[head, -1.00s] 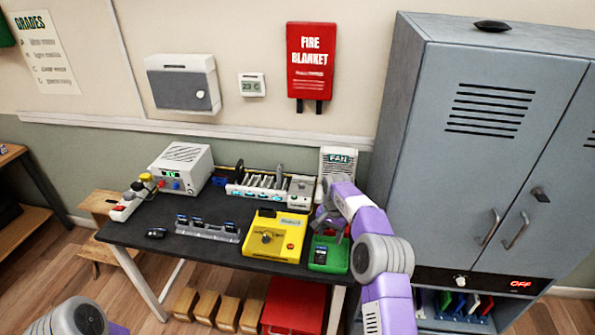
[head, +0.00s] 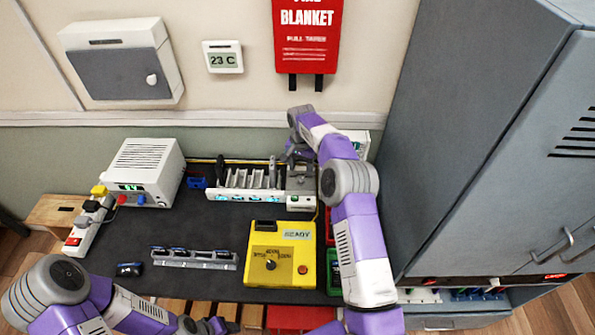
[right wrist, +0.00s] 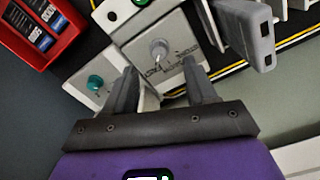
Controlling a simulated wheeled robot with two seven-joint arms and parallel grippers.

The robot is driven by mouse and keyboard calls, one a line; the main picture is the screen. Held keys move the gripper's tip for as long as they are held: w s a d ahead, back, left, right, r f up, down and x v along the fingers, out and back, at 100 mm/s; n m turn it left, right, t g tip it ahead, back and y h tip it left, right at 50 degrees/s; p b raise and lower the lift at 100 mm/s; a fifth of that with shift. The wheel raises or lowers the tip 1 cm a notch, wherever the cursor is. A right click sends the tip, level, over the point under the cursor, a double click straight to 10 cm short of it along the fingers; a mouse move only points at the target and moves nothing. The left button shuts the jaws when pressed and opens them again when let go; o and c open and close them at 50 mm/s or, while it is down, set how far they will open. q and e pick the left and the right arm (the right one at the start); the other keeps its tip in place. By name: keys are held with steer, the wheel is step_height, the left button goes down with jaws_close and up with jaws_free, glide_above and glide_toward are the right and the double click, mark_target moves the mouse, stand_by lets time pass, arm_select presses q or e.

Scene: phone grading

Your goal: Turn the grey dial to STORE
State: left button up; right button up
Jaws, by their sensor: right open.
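The grey dial (right wrist: 159,48) shows in the right wrist view on the top face of a light grey unit (right wrist: 175,28). Small lettering beside the dial is too blurred to read, so its setting cannot be told. In the head view the unit (head: 300,198) stands at the right end of the slotted rack, and my gripper hides most of its top. My right gripper (right wrist: 162,75) is open, with one finger on each side of the space just short of the dial, and holds nothing. My left gripper (head: 208,326) is low at the bottom edge, its jaws unclear.
The slotted rack (head: 240,194) adjoins the dial unit. A yellow READY box (head: 281,262) sits in front, with a green tray (head: 333,272) beside it. A white box with a green button (right wrist: 92,84) is close to my right gripper. The cabinet (head: 470,130) stands at the right.

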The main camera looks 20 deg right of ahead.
mark_target(301, 179)
step_height(301, 179, down, 6)
steer(key=shift+s+r, duration=0.1)
steer(key=shift+r, duration=0.15)
steer(key=c, duration=1)
steer(key=shift+c, duration=0.2)
